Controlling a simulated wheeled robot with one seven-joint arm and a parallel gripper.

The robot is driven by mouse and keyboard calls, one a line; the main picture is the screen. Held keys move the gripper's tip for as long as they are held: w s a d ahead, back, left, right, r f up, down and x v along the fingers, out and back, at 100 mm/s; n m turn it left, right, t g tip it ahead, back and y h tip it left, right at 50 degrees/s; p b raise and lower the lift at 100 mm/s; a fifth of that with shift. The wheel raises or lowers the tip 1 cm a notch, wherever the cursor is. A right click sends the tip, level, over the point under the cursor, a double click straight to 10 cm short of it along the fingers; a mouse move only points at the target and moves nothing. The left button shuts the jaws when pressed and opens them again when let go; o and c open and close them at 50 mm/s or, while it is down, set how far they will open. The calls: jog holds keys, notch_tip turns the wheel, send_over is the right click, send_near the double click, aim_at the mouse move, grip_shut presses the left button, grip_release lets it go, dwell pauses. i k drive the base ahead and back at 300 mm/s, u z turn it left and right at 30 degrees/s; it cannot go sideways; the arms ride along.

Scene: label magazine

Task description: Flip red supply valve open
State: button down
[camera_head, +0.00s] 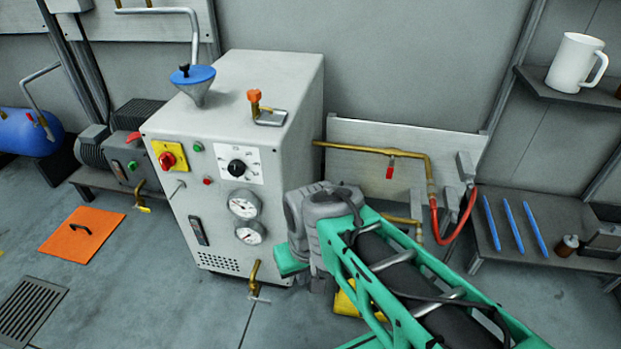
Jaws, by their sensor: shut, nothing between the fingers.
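A small red lever (390,171) hangs straight down from a brass pipe (350,145) on the pale wall panel, right of the grey cabinet. It looks like the supply valve handle, and it points across the pipe. Nothing touches it in this view. My green and grey arm reaches in from the lower right, its grey joint in front of the cabinet's right lower corner, below and left of the lever. I cannot make out my fingers; they are outside the view or hidden behind the arm.
The grey cabinet (285,85) with gauges and knobs stands left of the pipe. A red hose (461,225) loops beside the pipe's lower end. A dark shelf with blue rods (514,226) is at right. The floor at left holds an orange plate (64,245).

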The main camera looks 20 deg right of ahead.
aim_at(391, 168)
jog(key=u, duration=2.7)
jog(key=k, duration=1.5)
jog(key=z, duration=0.6)
